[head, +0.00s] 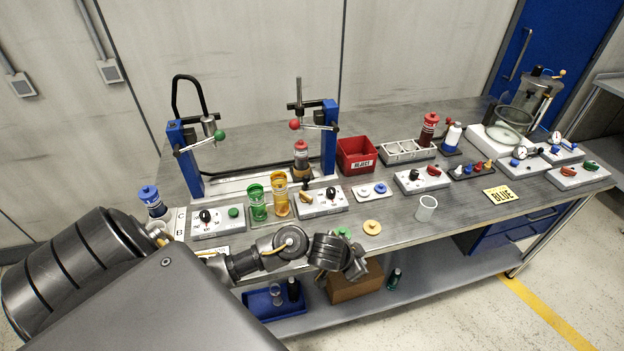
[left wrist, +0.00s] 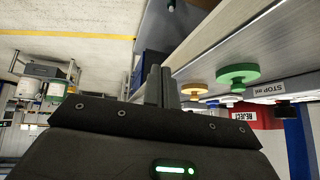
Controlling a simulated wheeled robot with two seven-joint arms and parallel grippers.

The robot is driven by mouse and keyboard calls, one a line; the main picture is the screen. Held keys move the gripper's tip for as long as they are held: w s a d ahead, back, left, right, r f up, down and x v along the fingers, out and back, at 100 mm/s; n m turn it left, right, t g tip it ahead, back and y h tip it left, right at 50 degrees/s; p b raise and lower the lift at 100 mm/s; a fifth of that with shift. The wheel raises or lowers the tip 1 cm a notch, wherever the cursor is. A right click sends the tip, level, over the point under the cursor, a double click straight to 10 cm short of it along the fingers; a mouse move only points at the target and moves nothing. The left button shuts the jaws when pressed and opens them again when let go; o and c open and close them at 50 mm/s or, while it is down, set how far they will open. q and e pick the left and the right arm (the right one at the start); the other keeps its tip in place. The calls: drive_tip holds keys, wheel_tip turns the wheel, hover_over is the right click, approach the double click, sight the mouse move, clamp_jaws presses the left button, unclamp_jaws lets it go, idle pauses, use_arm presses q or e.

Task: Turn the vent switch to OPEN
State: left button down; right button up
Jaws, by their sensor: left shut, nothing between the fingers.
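My left gripper (head: 354,266) is at the bench's front edge, apart from every box. Its fingers (left wrist: 160,85) are shut and empty. My right gripper is not in view.
A green disc (left wrist: 238,75) and a yellow disc (head: 372,227) lie near the front edge by my left gripper.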

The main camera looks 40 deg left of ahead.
use_arm(q)
drive_tip(key=w+a, duration=0.1)
drive_tip(key=w+a+r, duration=0.1)
drive_tip(key=w, duration=0.1)
drive_tip(key=w+a+r, duration=0.1)
drive_tip(key=shift+w+a, duration=0.1)
drive_tip(key=shift+w, duration=0.3)
drive_tip(key=shift+n+g+y, duration=0.4)
drive_tip(key=shift+g, duration=0.1)
drive_tip(key=w+a+r, duration=0.1)
drive_tip(key=a, duration=0.1)
drive_tip(key=w+a+r, duration=0.1)
drive_tip(key=w+a, duration=0.1)
drive_tip(key=a, duration=0.1)
drive_tip(key=w+a+r, duration=0.1)
drive_tip(key=a, duration=0.1)
drive_tip(key=shift+w+a+r, duration=0.15)
drive_tip(key=shift+w+r, duration=0.05)
drive_tip(key=a+r+n+g, duration=0.1)
drive_tip(key=a+r+n, duration=0.1)
drive_tip(key=a+r, duration=0.2)
drive_tip(key=a+r+n+g+y, duration=0.1)
drive_tip(key=a+r, duration=0.3)
drive_tip(key=a, duration=0.6)
drive_tip(key=shift+w+a+r+n, duration=0.2)
drive_tip(key=shift+w+a+n, duration=0.05)
drive_tip(key=shift+n, duration=0.45)
drive_tip(key=shift+f, duration=0.15)
